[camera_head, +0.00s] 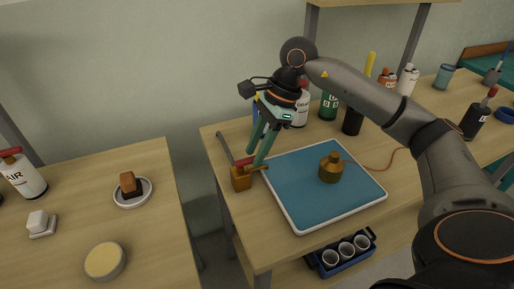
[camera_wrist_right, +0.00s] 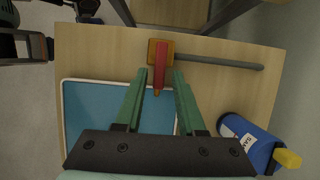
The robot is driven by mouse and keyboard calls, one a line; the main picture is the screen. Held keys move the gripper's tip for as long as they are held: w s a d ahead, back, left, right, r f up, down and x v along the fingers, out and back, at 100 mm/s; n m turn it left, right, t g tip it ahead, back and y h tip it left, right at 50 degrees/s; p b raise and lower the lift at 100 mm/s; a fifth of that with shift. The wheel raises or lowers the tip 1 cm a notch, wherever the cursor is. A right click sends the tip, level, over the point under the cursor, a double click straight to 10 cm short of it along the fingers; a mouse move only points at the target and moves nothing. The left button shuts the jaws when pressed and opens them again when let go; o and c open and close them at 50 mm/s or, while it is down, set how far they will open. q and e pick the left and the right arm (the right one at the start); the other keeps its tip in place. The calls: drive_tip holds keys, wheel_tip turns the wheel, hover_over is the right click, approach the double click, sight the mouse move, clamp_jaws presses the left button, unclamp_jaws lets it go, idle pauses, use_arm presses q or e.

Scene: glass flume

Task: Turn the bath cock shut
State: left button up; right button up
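The bath cock has a brass body (camera_head: 241,179) with a red lever (camera_head: 246,161) and a long grey handle-like pipe. It stands at the left edge of the bench, beside the blue tray. In the right wrist view the red lever (camera_wrist_right: 161,66) points toward the camera, over the brass body. My right gripper (camera_head: 258,157) has green fingers reaching down to the lever. In the right wrist view its fingers (camera_wrist_right: 160,76) are apart on either side of the lever, with narrow gaps. Dark and green parts at that view's upper left may be my left gripper; its opening is unclear.
The white-rimmed blue tray (camera_head: 285,208) holds a brass flask-like piece (camera_head: 331,168). Bottles, including a blue one (camera_wrist_right: 247,140), stand toward the wall. A gap separates this bench from the left bench (camera_head: 154,226). A caddy with cups (camera_head: 342,264) sits below.

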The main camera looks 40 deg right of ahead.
drive_tip(key=shift+o, duration=0.5)
drive_tip(key=p+v, duration=0.1)
drive_tip(key=v, duration=1.1)
drive_tip(key=shift+r, duration=0.2)
drive_tip(key=shift+d+p, duration=0.1)
drive_tip(key=shift+p, duration=0.2)
